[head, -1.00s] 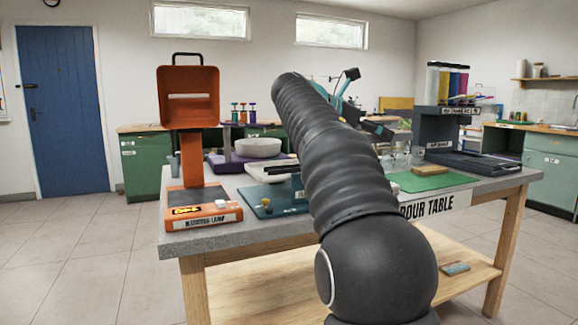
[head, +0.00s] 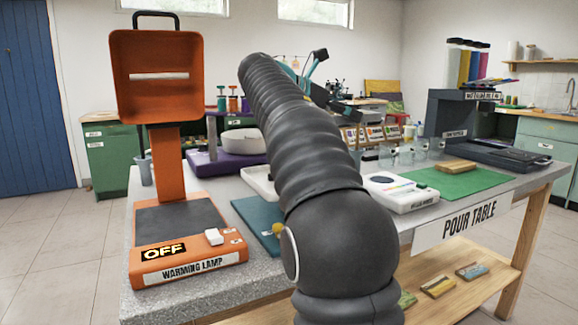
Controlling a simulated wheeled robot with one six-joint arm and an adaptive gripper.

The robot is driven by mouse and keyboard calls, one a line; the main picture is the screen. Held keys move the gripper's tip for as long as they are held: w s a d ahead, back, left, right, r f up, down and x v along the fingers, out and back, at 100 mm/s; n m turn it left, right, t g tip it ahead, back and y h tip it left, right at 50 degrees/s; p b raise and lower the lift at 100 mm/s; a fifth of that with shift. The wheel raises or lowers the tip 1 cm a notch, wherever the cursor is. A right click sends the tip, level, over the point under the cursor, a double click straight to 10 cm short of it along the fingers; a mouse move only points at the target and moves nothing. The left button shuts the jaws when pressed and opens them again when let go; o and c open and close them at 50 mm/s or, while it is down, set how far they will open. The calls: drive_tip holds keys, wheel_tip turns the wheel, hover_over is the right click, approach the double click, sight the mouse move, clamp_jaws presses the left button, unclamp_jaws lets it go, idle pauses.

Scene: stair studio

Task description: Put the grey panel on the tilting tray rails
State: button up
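I cannot pick out the grey panel with certainty in the head view. No tilting tray rails are clearly recognisable either. A white tray (head: 257,184), partly hidden by my arm, lies on the table behind a teal board (head: 250,212). My dark ribbed arm rises through the middle of the view and hides much of the table. Teal and black parts (head: 313,68) show just right of the arm's upper end. They look like part of my gripper, but its fingertips are not clear, and whether it holds anything cannot be told.
An orange warming lamp (head: 160,150) reading OFF stands at the table's left end. To the right are a white device (head: 403,195), a green mat (head: 458,182) with a wooden block (head: 456,165), and a dark flat unit (head: 505,156). Clear cups (head: 405,152) stand behind.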

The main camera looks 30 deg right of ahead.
drive_tip(key=a+f+b, duration=0.1)
drive_tip(key=a+f, duration=0.1)
drive_tip(key=a, duration=0.1)
drive_tip(key=a+f+b, duration=0.1)
drive_tip(key=a+f, duration=0.1)
drive_tip(key=a, duration=0.2)
drive_tip(key=w+a+f+b, duration=0.1)
drive_tip(key=a+f, duration=0.2)
drive_tip(key=a, duration=0.1)
drive_tip(key=shift+w+a, duration=0.1)
drive_tip(key=shift+a, duration=0.05)
drive_tip(key=shift+f+b, duration=0.9)
drive_tip(key=shift+f, duration=1)
drive_tip(key=shift+f, duration=0.15)
drive_tip(key=o, duration=1.2)
drive_tip(key=shift+a+r, duration=0.3)
drive_tip(key=shift+r, duration=0.05)
drive_tip(key=p+v, duration=0.3)
drive_tip(key=v, duration=0.8)
drive_tip(key=shift+a, duration=0.2)
